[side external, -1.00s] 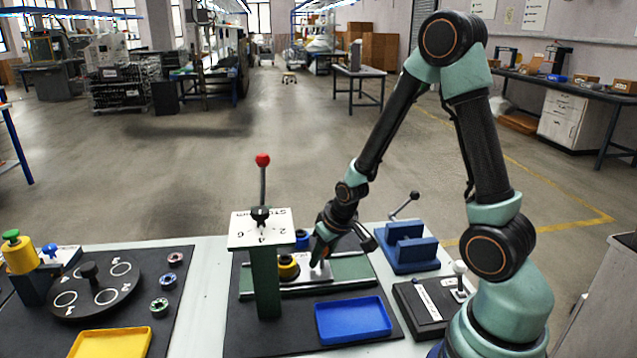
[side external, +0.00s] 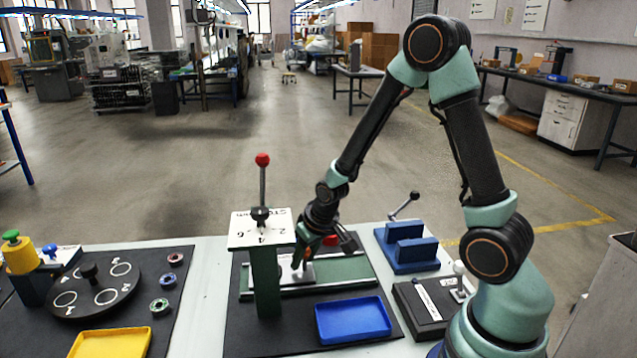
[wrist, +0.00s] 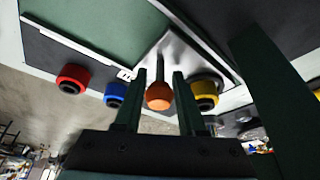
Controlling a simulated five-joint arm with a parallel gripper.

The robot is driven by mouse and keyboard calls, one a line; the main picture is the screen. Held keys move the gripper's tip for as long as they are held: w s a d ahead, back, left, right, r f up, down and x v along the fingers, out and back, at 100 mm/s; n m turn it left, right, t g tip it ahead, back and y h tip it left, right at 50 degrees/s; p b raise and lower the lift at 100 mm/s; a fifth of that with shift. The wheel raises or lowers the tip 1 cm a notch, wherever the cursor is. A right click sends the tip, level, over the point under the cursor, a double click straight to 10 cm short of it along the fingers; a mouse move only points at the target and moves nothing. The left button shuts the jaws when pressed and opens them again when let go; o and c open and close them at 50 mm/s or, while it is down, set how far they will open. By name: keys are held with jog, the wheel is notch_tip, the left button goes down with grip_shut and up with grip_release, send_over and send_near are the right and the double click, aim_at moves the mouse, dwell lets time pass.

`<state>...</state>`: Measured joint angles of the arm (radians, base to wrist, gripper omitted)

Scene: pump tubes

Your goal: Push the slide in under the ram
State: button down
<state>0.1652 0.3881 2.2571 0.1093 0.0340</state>
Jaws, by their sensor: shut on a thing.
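The slide is a pale metal plate (side external: 303,273) on a long green bed (side external: 345,269) in the side view. Its plate (wrist: 175,52) and orange ball knob (wrist: 159,96) show in the wrist view. My gripper (wrist: 159,92) is shut on the knob, one finger on each side. In the side view my gripper (side external: 303,262) is low over the plate, just right of the press's green post (side external: 266,285). A yellow ring (wrist: 205,95) is by the plate's edge in the wrist view. The ram itself cannot be made out under the white press head (side external: 262,232).
The press has a red-ball lever (side external: 263,160). Red (wrist: 72,78) and blue (wrist: 116,94) rings stand beside the bed. A blue tray (side external: 352,319) lies in front. A blue fixture (side external: 408,247) and a black box (side external: 432,305) stand to the right.

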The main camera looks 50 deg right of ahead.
jog(key=c, duration=0.5)
grip_release()
jog(key=shift+w+a, duration=0.2)
jog(key=shift+a, duration=0.05)
jog(key=shift+d, duration=0.1)
jog(key=shift+v, duration=6.05)
jog(key=shift+s, duration=0.1)
jog(key=shift+s+a+r+n+t+y, duration=0.2)
jog(key=shift+s+a+r+n, duration=0.15)
jog(key=shift+s+a+r, duration=1)
jog(key=shift+s+a+r+n+t+y, duration=0.15)
jog(key=shift+s+a+r+n, duration=0.3)
jog(key=shift+s+r, duration=1.05)
jog(key=shift+s+a+r+n+t+y, duration=0.1)
jog(key=shift+s+a+r+n+t, duration=0.2)
jog(key=shift+s+a+r, duration=1.15)
